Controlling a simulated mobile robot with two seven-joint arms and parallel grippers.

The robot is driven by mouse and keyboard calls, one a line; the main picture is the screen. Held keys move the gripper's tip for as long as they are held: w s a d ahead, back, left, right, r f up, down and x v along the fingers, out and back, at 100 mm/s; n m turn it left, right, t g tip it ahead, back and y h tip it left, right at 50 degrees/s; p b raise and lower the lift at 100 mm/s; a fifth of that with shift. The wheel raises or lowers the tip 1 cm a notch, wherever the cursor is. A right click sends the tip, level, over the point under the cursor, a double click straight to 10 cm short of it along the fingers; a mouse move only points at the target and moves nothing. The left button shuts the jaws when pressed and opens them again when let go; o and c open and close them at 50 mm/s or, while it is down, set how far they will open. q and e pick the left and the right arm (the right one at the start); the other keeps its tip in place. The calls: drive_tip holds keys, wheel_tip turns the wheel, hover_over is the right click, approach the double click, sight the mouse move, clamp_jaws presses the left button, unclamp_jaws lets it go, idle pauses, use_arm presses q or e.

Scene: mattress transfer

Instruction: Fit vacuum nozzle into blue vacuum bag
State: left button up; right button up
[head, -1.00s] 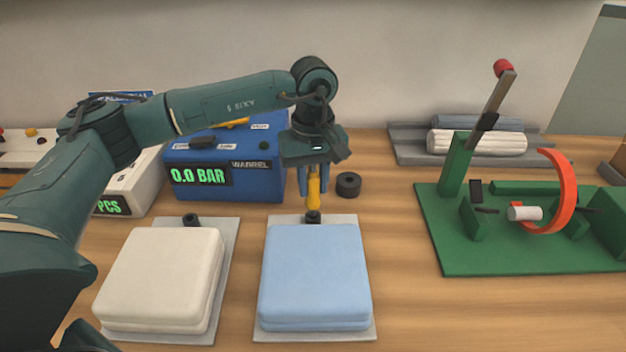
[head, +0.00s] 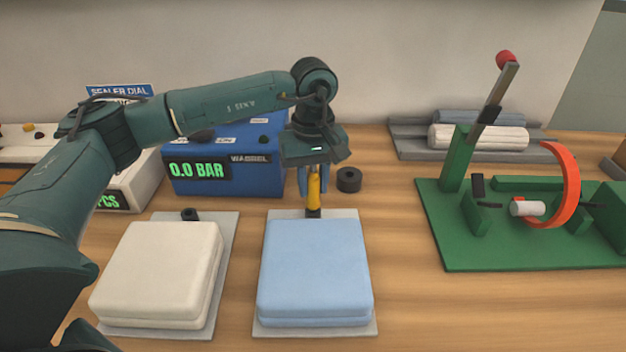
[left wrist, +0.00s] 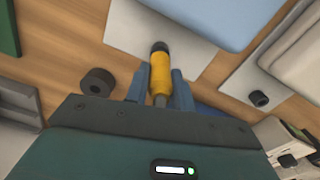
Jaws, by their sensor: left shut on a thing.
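My left gripper (head: 313,182) is shut on the yellow vacuum nozzle (head: 314,192), which points down at the back edge of the blue vacuum bag (head: 315,265). The nozzle's dark tip meets the black port behind the bag in the head view; I cannot tell if it is seated inside. In the left wrist view the yellow nozzle (left wrist: 161,72) sits between both fingers, its black end over the grey plate next to the blue bag (left wrist: 225,18). My right gripper is not in view.
A white bag (head: 158,265) with its own black port (head: 190,215) lies to the left. A blue pump box (head: 225,165) reading 0.0 BAR stands behind. A black ring (head: 349,180) sits right of the nozzle. A green lever fixture (head: 470,245) stands at right.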

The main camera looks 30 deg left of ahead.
use_arm(q)
drive_tip(key=shift+f+b, duration=0.4)
drive_tip(key=shift+f, duration=0.15)
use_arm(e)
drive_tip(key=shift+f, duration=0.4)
use_arm(q)
drive_tip(key=o, duration=1.1)
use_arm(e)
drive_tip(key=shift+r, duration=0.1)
use_arm(q)
drive_tip(key=shift+r, duration=0.25)
wheel_tip(320, 180, up, 12)
drive_tip(key=shift+r, duration=0.4)
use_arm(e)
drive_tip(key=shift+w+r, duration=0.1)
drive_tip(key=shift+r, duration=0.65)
